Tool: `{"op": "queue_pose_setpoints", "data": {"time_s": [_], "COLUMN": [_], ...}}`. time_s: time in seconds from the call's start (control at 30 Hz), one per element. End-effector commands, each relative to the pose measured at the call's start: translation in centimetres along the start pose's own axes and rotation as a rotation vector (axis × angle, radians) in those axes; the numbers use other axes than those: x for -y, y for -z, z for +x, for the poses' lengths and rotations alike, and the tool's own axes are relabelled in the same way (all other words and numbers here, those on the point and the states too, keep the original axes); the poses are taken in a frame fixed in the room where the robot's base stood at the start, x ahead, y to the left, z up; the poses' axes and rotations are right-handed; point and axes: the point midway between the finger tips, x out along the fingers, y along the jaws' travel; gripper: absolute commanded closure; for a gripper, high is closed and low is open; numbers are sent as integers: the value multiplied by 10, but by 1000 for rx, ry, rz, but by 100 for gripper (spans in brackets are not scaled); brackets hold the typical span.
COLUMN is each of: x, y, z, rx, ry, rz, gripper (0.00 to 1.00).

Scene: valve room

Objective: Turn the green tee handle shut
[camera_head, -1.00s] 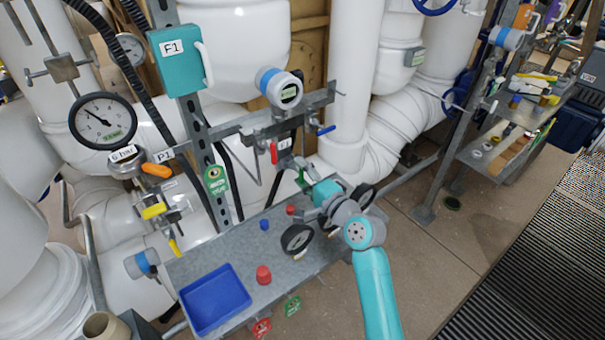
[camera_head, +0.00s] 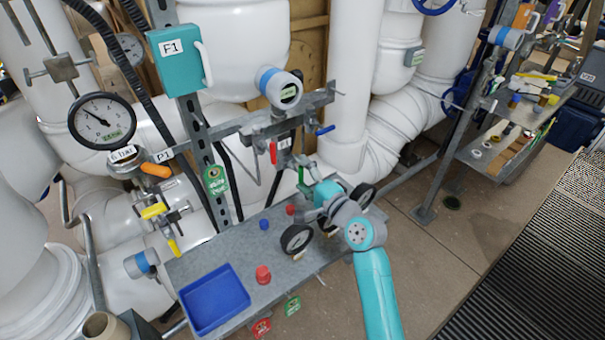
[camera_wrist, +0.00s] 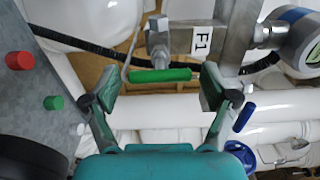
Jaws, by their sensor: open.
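The green tee handle (camera_wrist: 160,75) is a short bar on a metal stem, under a metal valve body (camera_wrist: 158,35), in the wrist view. It lies crosswise between the two fingers of my gripper (camera_wrist: 156,88), which stand apart with a gap at either end of the bar. The bar sits near the fingertips and I see no contact. In the camera_head view, my gripper (camera_head: 310,192) is above the bench at the pipe rack, by a small green part (camera_head: 301,175). My arm partly hides that area.
A grey bench (camera_head: 235,250) holds a blue tray (camera_head: 214,299), coloured caps (camera_head: 263,274) and a black-rimmed gauge (camera_head: 297,238) close to my wrist. A red handle (camera_head: 273,152) and a blue handle (camera_head: 325,130) are on the rack nearby.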

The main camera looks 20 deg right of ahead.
Motion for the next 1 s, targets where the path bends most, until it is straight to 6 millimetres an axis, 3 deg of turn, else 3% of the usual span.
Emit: {"op": "queue_pose_setpoints", "data": {"time_s": [0.6, 1.0], "x": [-2, -1], "y": [1, 0], "z": [-103, -117], "rx": [-4, -1], "ry": [-2, -1], "rz": [1, 0], "gripper": [15, 15]}}
